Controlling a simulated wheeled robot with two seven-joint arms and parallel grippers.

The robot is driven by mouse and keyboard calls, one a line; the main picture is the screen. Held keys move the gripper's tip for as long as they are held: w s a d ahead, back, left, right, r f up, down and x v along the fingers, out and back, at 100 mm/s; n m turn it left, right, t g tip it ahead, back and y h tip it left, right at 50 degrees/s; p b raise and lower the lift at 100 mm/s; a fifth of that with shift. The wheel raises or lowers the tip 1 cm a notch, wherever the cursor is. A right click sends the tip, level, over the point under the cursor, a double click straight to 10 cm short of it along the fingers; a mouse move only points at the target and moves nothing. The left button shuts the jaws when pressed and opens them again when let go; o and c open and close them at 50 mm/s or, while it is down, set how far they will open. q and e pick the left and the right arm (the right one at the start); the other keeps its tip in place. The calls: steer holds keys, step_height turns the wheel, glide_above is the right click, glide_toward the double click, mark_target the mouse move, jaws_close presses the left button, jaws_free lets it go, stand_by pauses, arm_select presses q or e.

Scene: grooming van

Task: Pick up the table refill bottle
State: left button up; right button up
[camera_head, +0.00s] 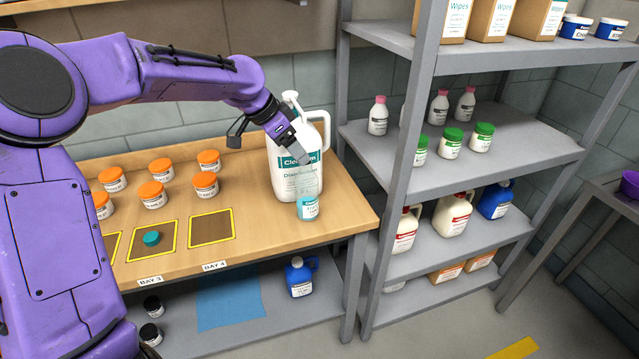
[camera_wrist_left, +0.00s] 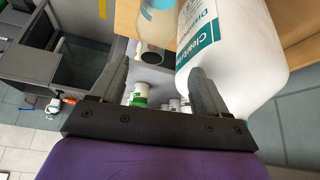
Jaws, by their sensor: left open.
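A small clear bottle (camera_head: 308,206) with a teal label stands upright near the front right of the wooden table, in front of a large white disinfectant jug (camera_head: 283,180). I take it for the table refill bottle. My left gripper (camera_head: 306,158) is just above it, in front of the jug. In the left wrist view my two fingers (camera_wrist_left: 160,78) are apart with nothing held between them. The bottle (camera_wrist_left: 158,22) shows beyond the fingertips, and the jug (camera_wrist_left: 235,60) is close beside the right-hand finger. Whether that finger touches the jug is unclear. My right gripper is out of view.
Several orange-lidded jars (camera_head: 162,170) stand at the table's left. A teal lid (camera_head: 152,239) lies in a yellow-edged bay; the BAY 4 square (camera_head: 212,227) is empty. A grey shelf rack (camera_head: 480,155) with bottles and jugs stands close on the right.

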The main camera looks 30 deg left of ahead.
mark_target(309, 173)
arm_select(q)
steer(key=f, duration=0.1)
steer(key=d+f, duration=0.1)
steer(key=f, duration=0.1)
steer(key=shift+s, duration=0.1)
steer(key=shift+d+f+p, duration=0.15)
steer(key=shift+f+p, duration=0.1)
steer(key=shift+p, duration=0.2)
steer(key=x, duration=0.3)
steer(key=p+x, duration=0.1)
steer(key=x, duration=0.2)
steer(key=shift+w+r, duration=0.15)
steer(key=shift+w, duration=0.2)
steer(key=shift+s+r, duration=0.15)
steer(key=shift+s, duration=0.2)
steer(key=c, duration=1.2)
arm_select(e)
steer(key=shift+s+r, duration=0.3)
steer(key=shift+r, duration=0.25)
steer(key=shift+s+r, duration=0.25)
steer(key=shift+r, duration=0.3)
arm_select(q)
steer(key=shift+w+r, duration=0.1)
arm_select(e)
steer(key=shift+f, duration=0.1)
